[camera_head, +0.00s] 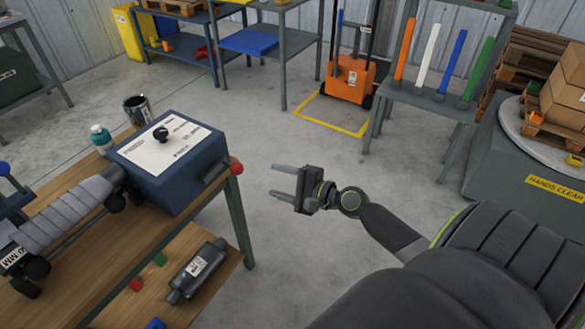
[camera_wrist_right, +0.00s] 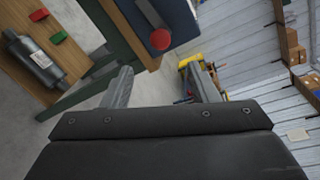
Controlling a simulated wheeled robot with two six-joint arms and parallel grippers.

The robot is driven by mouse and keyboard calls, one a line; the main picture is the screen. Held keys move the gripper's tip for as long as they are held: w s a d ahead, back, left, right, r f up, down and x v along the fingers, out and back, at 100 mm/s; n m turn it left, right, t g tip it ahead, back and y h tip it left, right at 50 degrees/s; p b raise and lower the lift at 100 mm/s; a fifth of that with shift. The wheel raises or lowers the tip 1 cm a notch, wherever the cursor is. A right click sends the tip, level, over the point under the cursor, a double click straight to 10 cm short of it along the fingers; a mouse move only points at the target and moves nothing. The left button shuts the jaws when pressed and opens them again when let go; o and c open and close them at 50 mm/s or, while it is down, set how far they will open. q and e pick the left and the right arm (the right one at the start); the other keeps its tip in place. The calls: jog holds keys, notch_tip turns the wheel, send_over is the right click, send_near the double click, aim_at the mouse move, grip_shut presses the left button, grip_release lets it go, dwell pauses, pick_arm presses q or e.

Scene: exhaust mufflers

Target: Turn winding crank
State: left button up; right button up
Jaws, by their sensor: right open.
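The winding crank shows in the head view as a dark arm (camera_head: 215,172) on the right side of a blue box (camera_head: 165,192), with a red ball knob (camera_head: 236,168) at its end. In the right wrist view the red knob (camera_wrist_right: 160,39) is at the top centre, with the grey crank arm (camera_wrist_right: 150,12) above it. My right gripper (camera_head: 280,181) is open and empty, to the right of the knob and apart from it, fingers pointing left towards it. Its two fingers (camera_wrist_right: 162,85) also show in the wrist view. My left gripper is not in view.
The box stands on a wooden bench (camera_head: 95,252) beside a ribbed grey roll (camera_head: 65,213), a teal-capped bottle (camera_head: 101,138) and a dark cup (camera_head: 138,109). A muffler (camera_head: 198,270) lies on the lower shelf. The floor around my right gripper is clear. A turntable (camera_head: 510,115) stands far right.

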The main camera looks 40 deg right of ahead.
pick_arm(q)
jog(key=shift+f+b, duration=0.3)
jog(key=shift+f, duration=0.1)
pick_arm(e)
jog(key=v, duration=0.3)
jog(key=shift+s+d, duration=0.1)
jog(key=shift+s, duration=0.15)
dwell(2.1)
